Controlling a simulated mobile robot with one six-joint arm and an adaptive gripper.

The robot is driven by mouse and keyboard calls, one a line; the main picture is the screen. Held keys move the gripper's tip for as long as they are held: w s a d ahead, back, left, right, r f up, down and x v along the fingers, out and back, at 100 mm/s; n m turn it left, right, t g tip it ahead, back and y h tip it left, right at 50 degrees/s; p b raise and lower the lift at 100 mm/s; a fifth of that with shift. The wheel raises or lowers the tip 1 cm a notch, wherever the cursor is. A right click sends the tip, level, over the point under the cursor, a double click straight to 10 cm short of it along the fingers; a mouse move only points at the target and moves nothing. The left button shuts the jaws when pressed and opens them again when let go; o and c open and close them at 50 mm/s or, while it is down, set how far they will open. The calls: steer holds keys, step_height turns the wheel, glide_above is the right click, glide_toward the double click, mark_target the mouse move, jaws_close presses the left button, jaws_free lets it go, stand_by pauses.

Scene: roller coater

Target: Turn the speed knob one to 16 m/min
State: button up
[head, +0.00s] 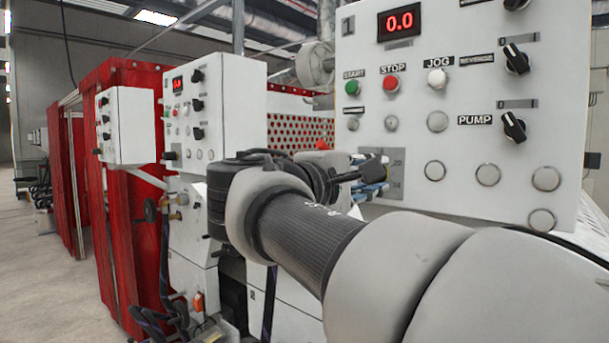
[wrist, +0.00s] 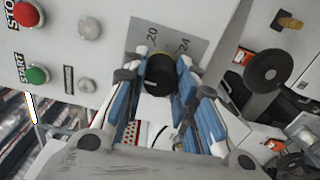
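The black speed knob (wrist: 160,74) sits on a grey scale plate (wrist: 172,36) in the wrist view, where the marks 20 and 24 are readable. My gripper (wrist: 163,66) has one blue-padded finger on each side of the knob. Both pads appear to press against its sides. In the head view, my gripper (head: 372,172) is at the lower left of the near white panel (head: 440,90), covering the knob and part of the scale plate (head: 398,172). The red display (head: 399,21) reads 0.0.
Near the knob are the green start button (head: 352,88), red stop button (head: 391,84), white jog button (head: 437,79) and black pump switch (head: 513,126). A second white panel (head: 228,95) and red curtains (head: 125,90) stand at left. Open floor (head: 40,270) lies at far left.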

steer(key=shift+o, duration=2)
steer(key=shift+s+a+f, duration=0.15)
steer(key=shift+s+a, duration=0.05)
steer(key=shift+a, duration=0.15)
steer(key=v, duration=1.1)
steer(key=shift+s, duration=0.15)
steer(key=s+d+f+m+g+y, duration=0.1)
steer(key=s+d+f+g+y, duration=0.15)
steer(key=d+f, duration=0.5)
steer(key=s+d+f+m+g+y, duration=0.1)
steer(key=s+d+f+g+y, duration=0.25)
steer(key=f, duration=0.75)
steer(key=s+a+f+m+g+y, duration=0.1)
steer(key=s+f+m+y, duration=0.2)
steer(key=s+f, duration=0.4)
steer(key=s+a+f+m+g+y, duration=0.1)
steer(key=s+f+m+y, duration=0.2)
steer(key=s+f, duration=0.4)
step_height(320, 180, down, 6)
steer(key=shift+s+a+r+m+y, duration=0.2)
steer(key=shift+s+m+y, duration=0.15)
steer(key=shift+m, duration=0.55)
